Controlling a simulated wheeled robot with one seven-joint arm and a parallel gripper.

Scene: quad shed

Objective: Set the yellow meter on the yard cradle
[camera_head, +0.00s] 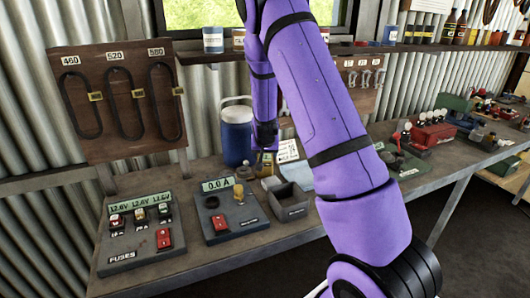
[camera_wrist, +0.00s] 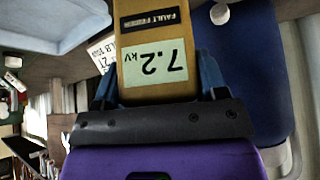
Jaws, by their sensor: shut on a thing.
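The yellow meter (camera_wrist: 128,70) fills the middle of the wrist view, upside down there, with a "7.2 kV" screen and a "FAULT FINDER" label. My gripper (camera_wrist: 158,88) is shut on it, one finger on each side. In the head view my gripper (camera_head: 265,150) is partly hidden by my arm, beside the blue cooler, and only a small part of the meter (camera_head: 267,166) shows. An open grey box (camera_head: 290,213) stands on the bench just in front. Its label is too small to read, so I cannot tell whether it is the yard cradle.
The blue cooler (camera_head: 236,138) stands close to my gripper; its blue body (camera_wrist: 250,75) also shows in the wrist view. A "0.0 A" panel (camera_head: 222,225) and a fuse panel (camera_head: 120,255) sit left. A belt board (camera_head: 110,140) stands behind. Bench clutter lies right.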

